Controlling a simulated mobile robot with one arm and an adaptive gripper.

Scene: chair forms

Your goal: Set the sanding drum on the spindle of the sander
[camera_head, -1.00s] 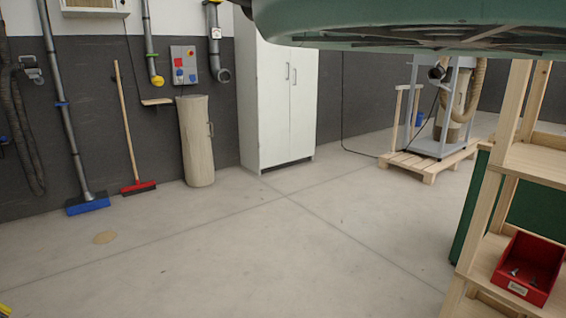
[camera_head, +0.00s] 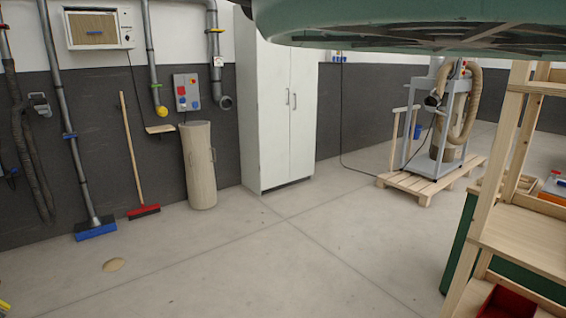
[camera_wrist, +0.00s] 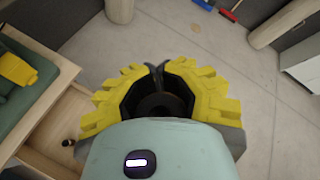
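My gripper (camera_wrist: 155,72) shows in the wrist view, with chunky yellow finger parts on both sides and thin dark tips that meet in the middle. It looks shut, and I see nothing held at the tips. The space between the yellow parts is dark. I cannot make out a sanding drum or a sander with a spindle in either view.
A wooden shelf (camera_head: 520,240) with a red bin (camera_head: 508,302) stands close at right. A grey machine with a hose (camera_head: 440,125) stands on a pallet (camera_head: 425,187). A white cabinet (camera_head: 277,110) and brooms line the wall.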

